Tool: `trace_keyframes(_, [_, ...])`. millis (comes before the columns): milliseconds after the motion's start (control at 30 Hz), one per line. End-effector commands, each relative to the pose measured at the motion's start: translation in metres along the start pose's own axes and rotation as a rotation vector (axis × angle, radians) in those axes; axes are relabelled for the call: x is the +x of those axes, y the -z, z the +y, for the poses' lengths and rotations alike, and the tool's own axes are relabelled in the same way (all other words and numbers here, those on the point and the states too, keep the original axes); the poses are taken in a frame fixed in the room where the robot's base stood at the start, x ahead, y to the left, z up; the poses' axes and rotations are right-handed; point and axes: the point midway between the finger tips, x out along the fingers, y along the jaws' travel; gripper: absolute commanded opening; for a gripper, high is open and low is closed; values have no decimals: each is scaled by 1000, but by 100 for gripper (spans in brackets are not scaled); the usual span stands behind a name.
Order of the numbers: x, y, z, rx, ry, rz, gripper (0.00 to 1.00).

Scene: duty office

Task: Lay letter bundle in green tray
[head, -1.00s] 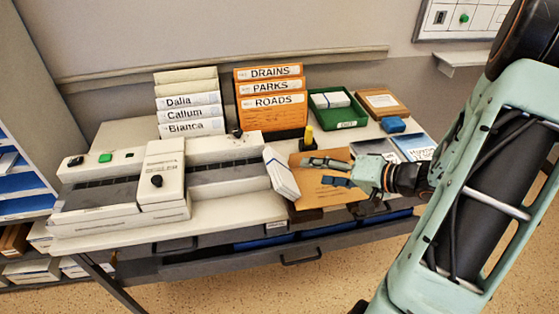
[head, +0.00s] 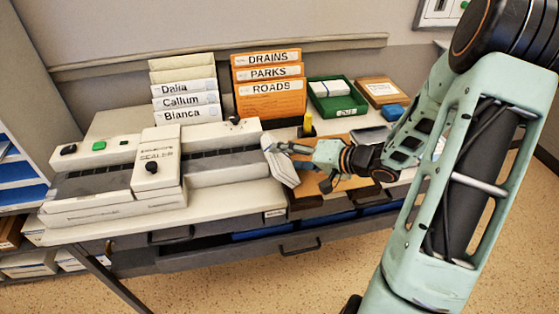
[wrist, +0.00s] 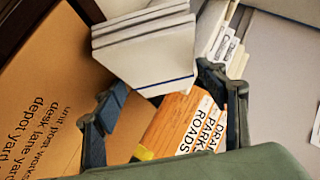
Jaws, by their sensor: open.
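The letter bundle (head: 284,170), a tilted stack of white envelopes, leans at the front of the desk between the machine and a brown envelope. It also shows in the wrist view (wrist: 145,45). My gripper (head: 295,158) is at its right side. In the wrist view my open fingers (wrist: 160,85) stand to either side of the bundle's near end; whether they touch it I cannot tell. The green tray (head: 340,112) stands at the back right, behind my arm, with a white stack inside.
Orange DRAINS, PARKS and ROADS files (head: 270,98) stand left of the tray. A yellow-topped item (head: 307,124) stands in front of it. A brown tray (head: 382,90) and blue block (head: 393,112) lie right. The long cream machine (head: 220,150) fills the left.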

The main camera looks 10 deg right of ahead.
Motion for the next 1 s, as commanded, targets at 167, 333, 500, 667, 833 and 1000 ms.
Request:
trace_keyframes(167, [0,0,0,0,0,0,53])
trace_keyframes(333, [0,0,0,0,0,0,35])
trace_keyframes(500, [-1,0,0,-1,1,0,31])
trace_keyframes(667, [-6,6,-10,-4,1,1,31])
trace_keyframes(833, [-21,22,-37,-6,1,2,31])
trace_keyframes(1000, [-36,36,-62,-5,0,1,31])
